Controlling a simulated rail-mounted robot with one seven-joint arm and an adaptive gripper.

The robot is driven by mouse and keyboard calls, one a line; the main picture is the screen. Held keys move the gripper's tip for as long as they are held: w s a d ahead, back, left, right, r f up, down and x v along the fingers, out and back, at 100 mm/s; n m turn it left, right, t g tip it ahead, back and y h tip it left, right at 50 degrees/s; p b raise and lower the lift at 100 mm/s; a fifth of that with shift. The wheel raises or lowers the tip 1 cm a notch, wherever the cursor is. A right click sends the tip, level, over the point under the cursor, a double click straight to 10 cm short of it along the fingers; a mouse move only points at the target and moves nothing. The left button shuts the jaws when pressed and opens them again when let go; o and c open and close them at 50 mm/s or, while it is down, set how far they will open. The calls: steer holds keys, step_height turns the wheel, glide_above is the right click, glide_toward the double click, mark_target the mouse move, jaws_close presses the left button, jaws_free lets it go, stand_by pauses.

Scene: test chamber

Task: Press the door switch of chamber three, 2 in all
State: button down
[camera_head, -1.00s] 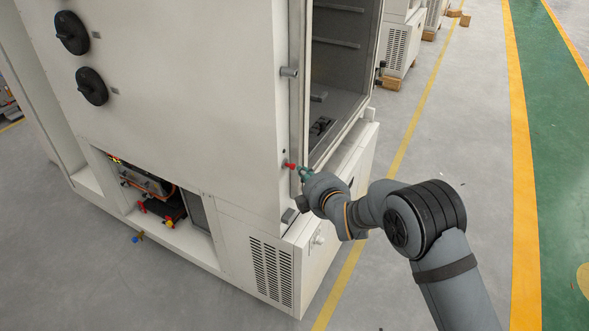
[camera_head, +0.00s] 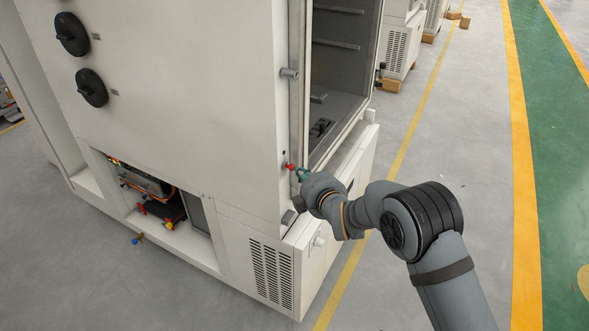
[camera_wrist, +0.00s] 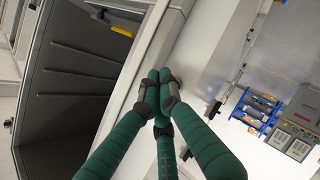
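The chamber (camera_head: 180,85) is a large off-white cabinet, and its opening on the right side shows a grey interior with ledges. A small red switch-like part (camera_head: 289,166) sits on the frame edge beside the opening. My gripper (camera_head: 299,171) has green fingers, and its tips are at or very near this red part; contact cannot be told. In the wrist view my gripper (camera_wrist: 158,78) has its fingertips drawn together, with nothing seen between them. They point at the pale frame, and the red part is hidden there.
A metal hinge-like stub (camera_head: 289,72) sticks out of the frame above. An open lower bay (camera_head: 160,200) shows equipment and cables. Other cabinets (camera_head: 404,40) stand behind. The floor right of the chamber is clear, with a yellow line.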

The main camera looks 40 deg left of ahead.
steer(key=shift+s+a, duration=0.2)
steer(key=shift+a, duration=0.3)
stand_by(0.5)
steer(key=shift+w+d+b, duration=0.25)
steer(key=shift+d+b, duration=0.55)
steer(key=shift+d, duration=0.4)
steer(key=d+b, duration=0.1)
steer(key=d, duration=0.1)
steer(key=w+d+b, duration=0.1)
steer(key=d, duration=0.2)
steer(key=shift+w+b, duration=0.1)
steer(key=shift+b, duration=0.2)
steer(key=shift+a, duration=0.15)
